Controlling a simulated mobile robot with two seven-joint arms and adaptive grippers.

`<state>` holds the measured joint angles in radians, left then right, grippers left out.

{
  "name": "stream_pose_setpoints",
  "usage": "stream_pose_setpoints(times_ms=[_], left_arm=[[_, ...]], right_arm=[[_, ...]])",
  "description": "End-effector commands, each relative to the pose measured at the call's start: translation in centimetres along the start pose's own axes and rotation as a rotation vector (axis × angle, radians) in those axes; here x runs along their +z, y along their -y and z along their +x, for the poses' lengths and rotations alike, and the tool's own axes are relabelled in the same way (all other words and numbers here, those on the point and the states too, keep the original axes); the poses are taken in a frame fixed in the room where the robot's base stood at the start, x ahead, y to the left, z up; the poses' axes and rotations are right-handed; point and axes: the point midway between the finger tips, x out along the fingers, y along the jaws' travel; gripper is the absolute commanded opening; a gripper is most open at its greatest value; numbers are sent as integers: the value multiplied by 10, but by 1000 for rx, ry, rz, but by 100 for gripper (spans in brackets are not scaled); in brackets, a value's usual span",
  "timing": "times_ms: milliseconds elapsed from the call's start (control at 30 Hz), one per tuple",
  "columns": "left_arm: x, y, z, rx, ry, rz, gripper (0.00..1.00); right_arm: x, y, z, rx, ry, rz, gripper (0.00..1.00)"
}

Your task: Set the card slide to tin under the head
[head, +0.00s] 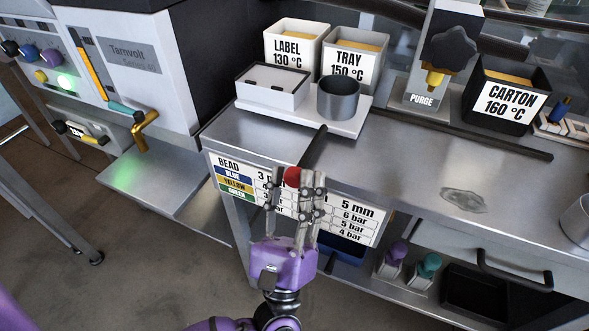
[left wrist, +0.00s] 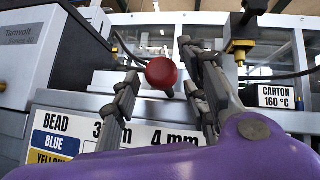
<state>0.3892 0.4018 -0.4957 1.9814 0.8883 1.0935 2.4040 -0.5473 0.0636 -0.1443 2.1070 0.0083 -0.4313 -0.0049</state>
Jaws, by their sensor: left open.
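A red ball knob (head: 291,177) stands at the front edge of the steel bench, at the end of a dark rod (head: 313,150). The knob also shows in the left wrist view (left wrist: 161,73). My left gripper (head: 294,181) is open, its fingers pointing up on both sides of the knob. In the left wrist view the knob appears between the fingers, with gaps on both sides; I cannot tell its depth relative to the fingertips. No marking reading "tin" is legible, and I cannot tell which part is the card slide. My right gripper is not in view.
A bead chart (head: 232,180) on the bench front is partly covered by my gripper. A white tray (head: 347,124) holds a grey cup (head: 338,97) and white box (head: 272,86). Labelled bins (head: 295,44) stand behind. A machine (head: 140,60) is at left. The bench's right middle is mostly clear.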

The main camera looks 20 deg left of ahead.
Motion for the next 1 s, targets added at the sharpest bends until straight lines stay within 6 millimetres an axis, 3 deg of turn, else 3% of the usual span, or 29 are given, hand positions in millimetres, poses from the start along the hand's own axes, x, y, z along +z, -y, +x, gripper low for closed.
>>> stream_pose_setpoints(times_ms=[167,467,767,1000], left_arm=[[0,0,16,0,0,0,41],[0,0,18,0,-1,1,41],[0,-1,18,1,-1,2,2],[-1,-1,18,2,-2,2,0]], right_arm=[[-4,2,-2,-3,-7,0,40],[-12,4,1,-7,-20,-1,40],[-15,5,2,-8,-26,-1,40],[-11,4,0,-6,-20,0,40]])
